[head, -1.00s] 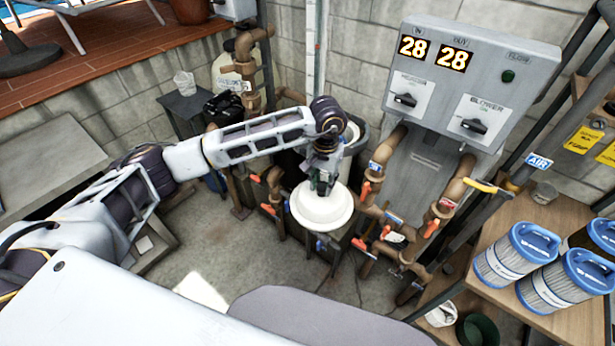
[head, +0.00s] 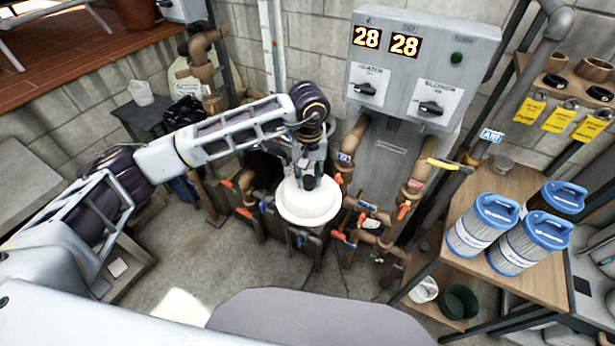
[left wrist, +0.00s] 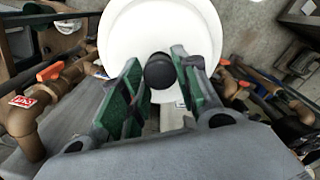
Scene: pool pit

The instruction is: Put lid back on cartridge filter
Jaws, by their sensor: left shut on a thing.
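The white round lid (head: 309,206) hangs below my left gripper (head: 308,180) in the middle of the head view. In the left wrist view the lid (left wrist: 160,30) is large, with a dark round knob (left wrist: 160,71) between the green-padded fingers of my left gripper (left wrist: 160,85). The left gripper is shut on this knob. The lid is above the pipework, and it hides what lies directly beneath it. I cannot make out the open filter housing. My right gripper is not in view.
Brown pipes with orange-handled valves (head: 404,210) stand close to the lid. A grey control box (head: 425,65) is on the wall behind. At the right, a wooden shelf (head: 470,225) bears blue-capped filter cartridges (head: 480,226). Open concrete floor (head: 230,265) lies in front.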

